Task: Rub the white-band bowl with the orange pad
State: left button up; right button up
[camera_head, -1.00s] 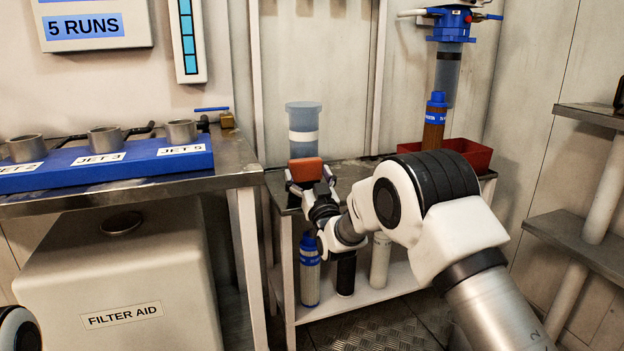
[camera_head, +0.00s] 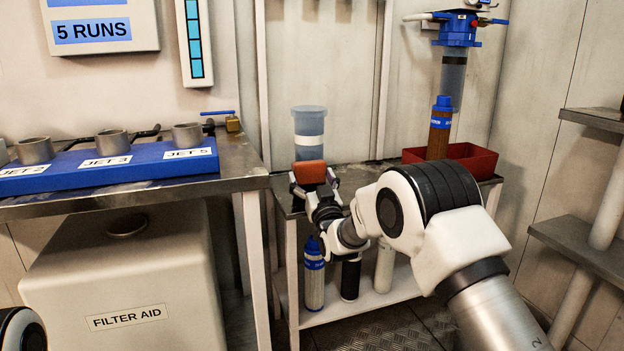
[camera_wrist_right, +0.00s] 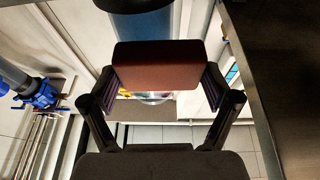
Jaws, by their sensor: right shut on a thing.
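The white-band bowl (camera_head: 309,124) is a translucent blue cup with a white band, upright on the metal shelf behind my right gripper. My right gripper (camera_head: 313,178) is shut on the orange pad (camera_head: 309,173) and holds it up in front of the bowl's lower part. I cannot tell whether the pad touches the bowl. In the right wrist view the pad (camera_wrist_right: 157,65) sits between the two fingers, and a clear round rim shows partly behind it. Of my left arm only a piece shows at the lower left edge; its gripper is out of view.
A blue rack (camera_head: 110,165) with grey cups stands on the bench at left. A red tray (camera_head: 468,158) and a brown cartridge (camera_head: 439,135) are right of the bowl, under a blue-headed filter housing (camera_head: 455,60). Several bottles stand on the lower shelf (camera_head: 375,298).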

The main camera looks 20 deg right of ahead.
jog(key=shift+w, duration=0.65)
jog(key=shift+d, duration=0.1)
